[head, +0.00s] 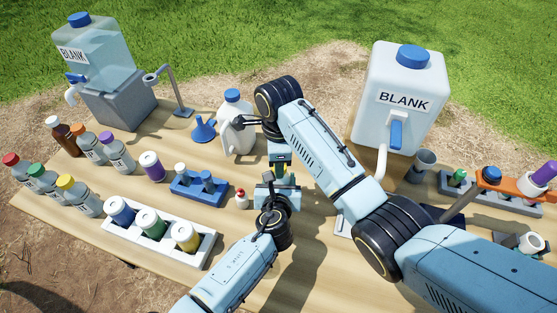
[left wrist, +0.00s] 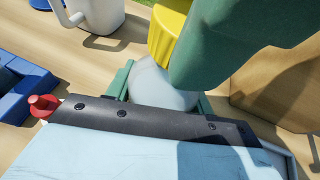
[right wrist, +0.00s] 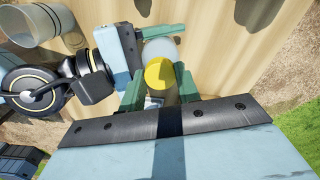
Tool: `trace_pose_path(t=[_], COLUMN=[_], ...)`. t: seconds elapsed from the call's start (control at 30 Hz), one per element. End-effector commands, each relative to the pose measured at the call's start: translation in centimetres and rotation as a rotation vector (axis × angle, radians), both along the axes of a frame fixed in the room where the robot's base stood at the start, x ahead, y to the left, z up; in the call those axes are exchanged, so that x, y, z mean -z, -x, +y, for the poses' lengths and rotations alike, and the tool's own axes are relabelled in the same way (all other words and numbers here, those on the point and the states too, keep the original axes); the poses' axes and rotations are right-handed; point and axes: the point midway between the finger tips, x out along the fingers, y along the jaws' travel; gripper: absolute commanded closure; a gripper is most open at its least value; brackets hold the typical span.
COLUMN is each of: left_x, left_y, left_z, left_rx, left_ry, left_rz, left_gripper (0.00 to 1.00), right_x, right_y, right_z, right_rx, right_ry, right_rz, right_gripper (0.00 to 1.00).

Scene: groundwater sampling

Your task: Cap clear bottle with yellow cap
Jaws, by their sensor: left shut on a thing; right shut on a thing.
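The clear bottle (left wrist: 152,84) is held between the green fingers of my left gripper (left wrist: 160,97). The yellow cap (left wrist: 167,32) is held by my right gripper (right wrist: 159,88), whose green finger covers part of it in the left wrist view. In the right wrist view the cap (right wrist: 160,74) sits between the fingers, overlapping the bottle (right wrist: 160,48) beyond it. The cap is at the bottle's top; I cannot tell whether they touch. In the head view the right gripper (head: 281,168) is just above the left one (head: 279,184), and the bottle is mostly hidden between them.
A small red-capped vial (head: 241,198) and a blue rack (head: 199,190) stand left of the grippers. A white rack (head: 150,246) holds several jars in front. A white jug (head: 236,130) is behind, and a BLANK tank (head: 402,90) stands right, near my right arm.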

Motion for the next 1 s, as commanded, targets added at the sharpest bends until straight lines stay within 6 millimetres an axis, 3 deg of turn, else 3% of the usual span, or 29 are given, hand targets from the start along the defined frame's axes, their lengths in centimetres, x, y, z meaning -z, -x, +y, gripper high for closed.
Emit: trace_pose_path(t=[0.2, 0.5, 0.53, 0.7, 1.0], left_x=[0.09, 0.09, 0.09, 0.10, 0.10], left_y=[0.05, 0.05, 0.05, 0.05, 0.03], left_z=[0.02, 0.02, 0.02, 0.03, 0.05], left_rx=[0.000, 0.000, 0.000, -0.001, -0.001], left_ry=[-0.001, 0.000, 0.000, 0.000, 0.000], left_rz=[0.002, 0.002, 0.002, 0.002, 0.002], left_gripper=[1.00, 1.00, 1.00, 1.00, 1.00], right_x=[-0.03, -0.06, -0.06, -0.04, -0.72], right_y=[-0.01, -0.06, -0.06, -0.05, 0.00], right_z=[0.11, 0.00, 0.00, -0.01, 0.09], right_rx=[0.314, 0.346, 0.346, 0.345, 0.342], right_ry=[-0.003, 0.000, 0.000, 0.000, -0.001], right_rz=[0.001, 0.000, 0.000, 0.000, 0.002], right_gripper=[0.88, 0.88, 0.66, 0.46, 0.46])
